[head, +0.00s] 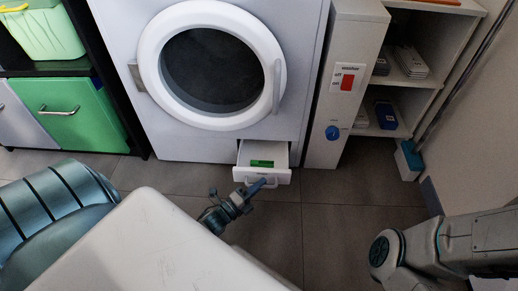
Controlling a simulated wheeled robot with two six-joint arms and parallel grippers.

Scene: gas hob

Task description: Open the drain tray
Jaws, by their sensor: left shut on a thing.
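The drain tray (264,174) is a small white drawer at the lower right front of a white washing machine. It stands pulled out from the machine, and a green patch (262,163) shows inside it. A handle (278,183) is on its front. My left gripper (257,185) is at the tray's front and is shut on the handle. The exact contact is small and partly hidden by the fingers. Part of my right arm shows at the lower right, but its gripper is out of view.
The washing machine (145,20) has a closed round door (152,65). To its right stands a white panel (322,150) with a red switch and blue knob, beside open shelves (410,87). A green drawer (80,125) is at left. The tiled floor (325,215) before the tray is clear.

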